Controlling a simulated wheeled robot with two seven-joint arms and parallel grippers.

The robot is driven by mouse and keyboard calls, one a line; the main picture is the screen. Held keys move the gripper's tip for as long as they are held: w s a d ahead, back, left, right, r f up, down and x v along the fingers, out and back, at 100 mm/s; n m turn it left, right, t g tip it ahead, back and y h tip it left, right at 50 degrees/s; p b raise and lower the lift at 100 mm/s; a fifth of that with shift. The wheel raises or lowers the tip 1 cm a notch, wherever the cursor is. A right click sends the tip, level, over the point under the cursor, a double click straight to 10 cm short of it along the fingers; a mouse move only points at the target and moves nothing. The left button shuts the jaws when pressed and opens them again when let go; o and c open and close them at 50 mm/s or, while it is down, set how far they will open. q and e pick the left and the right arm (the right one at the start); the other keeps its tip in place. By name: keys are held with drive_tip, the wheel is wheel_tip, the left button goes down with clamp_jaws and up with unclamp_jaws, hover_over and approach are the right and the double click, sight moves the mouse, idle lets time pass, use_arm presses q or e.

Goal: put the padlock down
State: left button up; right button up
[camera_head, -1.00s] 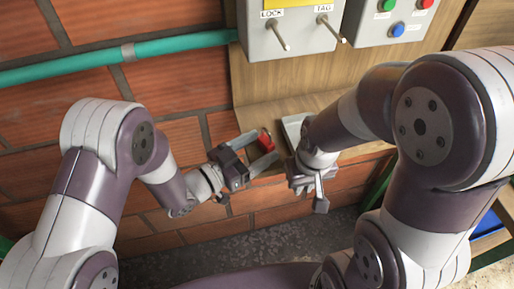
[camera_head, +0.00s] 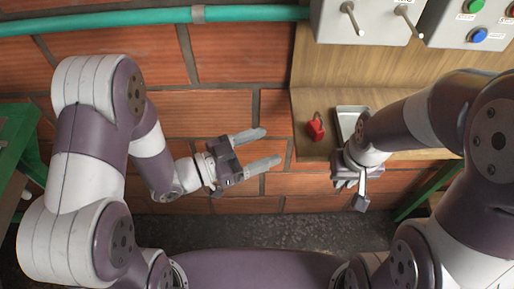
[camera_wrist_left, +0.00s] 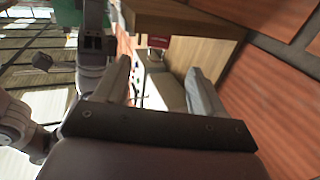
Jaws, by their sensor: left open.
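The red padlock (camera_head: 316,129) rests on the left part of the wooden shelf (camera_head: 312,105), near its left edge. A red patch that looks like the padlock (camera_wrist_left: 158,42) also shows in the left wrist view, beyond the fingertips. My left gripper (camera_head: 268,147) is open and empty, to the left of the padlock and apart from it. Its two spread fingers (camera_wrist_left: 160,75) show in the left wrist view with nothing between them. My right gripper (camera_head: 358,188) is at the shelf's front edge, right of the padlock; its jaws are not clear.
A shallow metal tray (camera_head: 347,122) lies on the shelf right of the padlock, partly behind my right arm. A grey box with two levers (camera_head: 370,20) and a button box (camera_head: 478,25) hang above. A teal pipe (camera_head: 120,20) crosses the brick wall, clear left of the shelf.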

use_arm(q)
drive_tip(key=w+a+f+n+y, duration=0.3)
drive_tip(key=a+n+y, duration=0.1)
drive_tip(key=a+y, duration=0.35)
drive_tip(key=w+a+f+n+y, duration=0.3)
drive_tip(key=a+y, duration=0.4)
drive_tip(key=a, duration=0.1)
drive_tip(key=s+a+r+n+g+y+p, duration=0.2)
drive_tip(key=s+n+g, duration=0.4)
drive_tip(key=s, duration=0.4)
wheel_tip(320, 180, up, 3)
drive_tip(key=shift+s+a+f+p, duration=0.1)
drive_tip(key=shift+s+a+p, duration=0.3)
drive_tip(key=shift+p, duration=0.15)
